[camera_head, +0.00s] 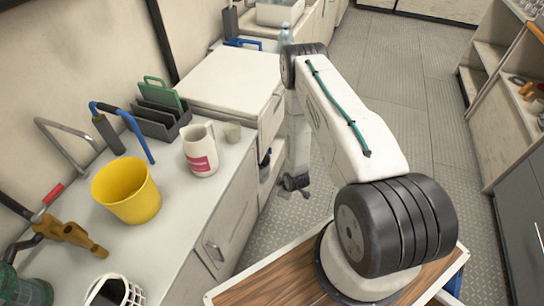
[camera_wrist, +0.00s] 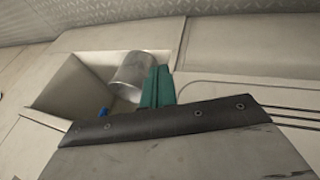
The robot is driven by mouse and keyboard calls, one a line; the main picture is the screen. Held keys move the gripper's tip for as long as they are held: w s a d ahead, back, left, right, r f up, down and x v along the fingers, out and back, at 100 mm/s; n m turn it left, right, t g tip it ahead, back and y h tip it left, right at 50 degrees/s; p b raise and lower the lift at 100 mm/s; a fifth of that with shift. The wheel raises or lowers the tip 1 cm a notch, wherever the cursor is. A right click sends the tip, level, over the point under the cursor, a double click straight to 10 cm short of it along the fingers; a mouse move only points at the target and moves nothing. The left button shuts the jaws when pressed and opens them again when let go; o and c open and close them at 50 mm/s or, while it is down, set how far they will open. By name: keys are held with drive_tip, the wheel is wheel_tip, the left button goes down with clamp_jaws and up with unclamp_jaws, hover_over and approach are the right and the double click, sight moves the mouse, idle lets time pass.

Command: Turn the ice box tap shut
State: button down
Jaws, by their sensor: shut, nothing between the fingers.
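The likely ice box is the white-lidded chest (camera_head: 232,82) beyond the counter in the head view. An open recess (camera_head: 274,168) shows in its front, with a small blue part inside. In the wrist view, a pale recess (camera_wrist: 75,90) holds a metal cylinder (camera_wrist: 138,72) and a small blue part (camera_wrist: 103,113), possibly the tap's lever. My gripper (camera_wrist: 158,86) shows teal fingers, shut and empty, in front of the recess, right of the blue part. Whether they touch anything is unclear. A dark edge hides the recess's lower part. The tap's setting cannot be read.
The counter holds a yellow bucket (camera_head: 127,191), a white jug (camera_head: 200,150), a dark rack (camera_head: 160,122) and a brass-coloured fitting (camera_head: 72,234). A wooden-topped surface (camera_head: 262,290) is in front. Shelves (camera_head: 490,70) stand right; the metal floor (camera_head: 395,100) between is clear.

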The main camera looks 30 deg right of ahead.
sight(269, 149)
wheel_tip(269, 149, down, 5)
drive_tip(key=n+t, duration=0.3)
drive_tip(key=t, duration=0.1)
drive_tip(key=w+r+n+t+h, duration=0.2)
drive_tip(key=w+r+n+t, duration=0.25)
drive_tip(key=r+t, duration=0.4)
drive_tip(key=shift+n, duration=0.35)
drive_tip(key=w+d, duration=0.1)
drive_tip(key=w, duration=0.2)
drive_tip(key=w+d, duration=0.2)
drive_tip(key=w, duration=0.2)
drive_tip(key=w+d, duration=0.1)
drive_tip(key=w, duration=0.3)
drive_tip(key=shift+w+d+r, duration=0.1)
drive_tip(key=shift+w+d, duration=0.1)
drive_tip(key=shift+w, duration=0.05)
